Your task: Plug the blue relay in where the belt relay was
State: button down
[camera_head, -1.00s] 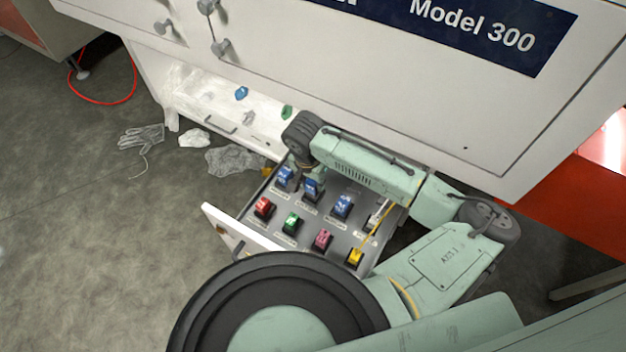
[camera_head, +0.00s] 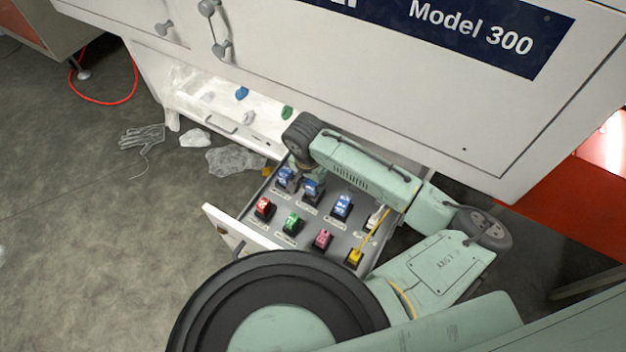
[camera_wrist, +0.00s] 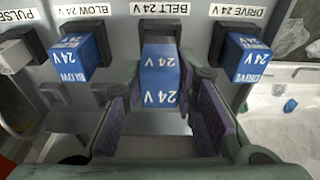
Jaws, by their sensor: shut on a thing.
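In the wrist view a blue relay (camera_wrist: 160,75) marked 24 V is between my gripper's purple finger pads (camera_wrist: 162,128), under the label BELT 24 V (camera_wrist: 160,9). My gripper is shut on it. The relay lines up with the belt socket; whether it is fully seated cannot be told. In the head view this relay (camera_head: 312,187) shows in the back row of the open drawer (camera_head: 263,232), beneath my wrist, which hides most of my gripper.
Blue relays stand either side: DRIVE 24 V (camera_wrist: 245,58) and BLOW 24 V (camera_wrist: 80,58). A white PULSE relay (camera_wrist: 12,52) is farther left. Red (camera_head: 263,207), green (camera_head: 293,223), pink (camera_head: 323,240) and yellow (camera_head: 355,257) relays fill the front row. A white tray (camera_head: 205,102) holds loose pieces.

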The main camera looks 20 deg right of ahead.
aim_at(313, 188)
jog(key=shift+f+b, duration=1)
jog(key=shift+f, duration=0.7)
jog(key=c, duration=1.2)
grip_release()
jog(key=shift+r, duration=0.1)
jog(key=r, duration=0.4)
jog(key=a+r, duration=0.1)
jog(key=r, duration=0.3)
jog(key=s+r, duration=0.1)
jog(key=r, duration=0.2)
jog(key=shift+s+a+r, duration=0.1)
jog(key=shift+a+r, duration=0.05)
jog(key=shift+r, duration=0.25)
